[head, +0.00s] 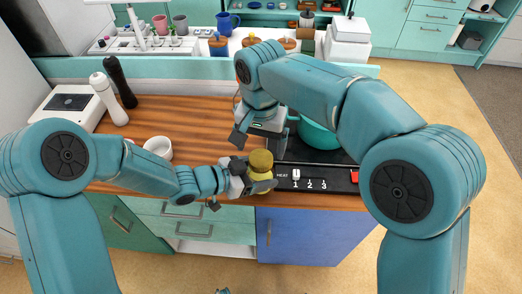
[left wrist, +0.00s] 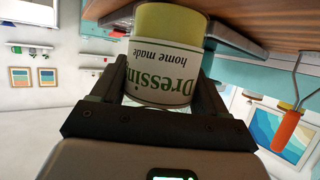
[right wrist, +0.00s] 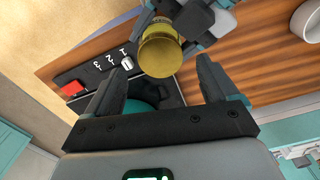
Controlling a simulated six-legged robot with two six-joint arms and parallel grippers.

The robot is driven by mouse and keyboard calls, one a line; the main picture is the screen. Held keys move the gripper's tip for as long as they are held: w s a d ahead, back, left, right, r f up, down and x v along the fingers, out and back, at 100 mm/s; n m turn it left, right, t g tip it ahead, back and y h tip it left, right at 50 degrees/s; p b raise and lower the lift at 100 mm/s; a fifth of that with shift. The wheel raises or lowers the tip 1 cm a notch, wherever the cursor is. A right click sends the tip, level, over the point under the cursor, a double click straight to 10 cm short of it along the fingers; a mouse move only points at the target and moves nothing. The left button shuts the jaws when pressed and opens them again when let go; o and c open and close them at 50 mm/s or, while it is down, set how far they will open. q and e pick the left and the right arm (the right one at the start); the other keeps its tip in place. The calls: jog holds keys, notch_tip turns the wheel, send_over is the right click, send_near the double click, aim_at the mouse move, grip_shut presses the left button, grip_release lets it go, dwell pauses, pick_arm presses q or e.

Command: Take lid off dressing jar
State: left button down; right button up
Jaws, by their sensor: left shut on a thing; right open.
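The dressing jar has a round olive-gold lid (head: 261,160) and a pale body. My left gripper (head: 248,178) is shut on the jar, holding it near the counter's front edge. In the left wrist view the jar's white label (left wrist: 160,60) reads "Dressing home made" upside down between the fingers; I cannot make out the lid there. My right gripper (head: 256,141) is open and empty, just behind and above the jar. In the right wrist view the lid (right wrist: 160,54) shows beyond the gap between its open fingertips, apparently ungripped.
A black stove panel (head: 312,181) with a heat slider and red button lies right of the jar. A teal pot (head: 317,134) stands behind it. A white bowl (head: 158,147) and two tall mills (head: 108,98) stand left. Wooden counter (head: 180,115) is clear between.

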aim_at(261, 158)
jog(key=shift+r, duration=0.45)
jog(key=shift+c, duration=0.4)
jog(key=r+m, duration=0.1)
jog(key=m, duration=0.1)
jog(key=shift+w+r+m, duration=0.1)
jog(key=shift+r+m, duration=0.05)
jog(key=shift+m, duration=0.15)
jog(key=r+m, duration=0.1)
jog(key=m, duration=0.2)
jog(key=shift+r+m, duration=0.3)
jog(key=shift+r, duration=0.1)
jog(key=shift+f, duration=0.2)
notch_tip(261, 158, down, 7)
jog(key=shift+f, duration=0.2)
jog(key=shift+c, duration=0.3)
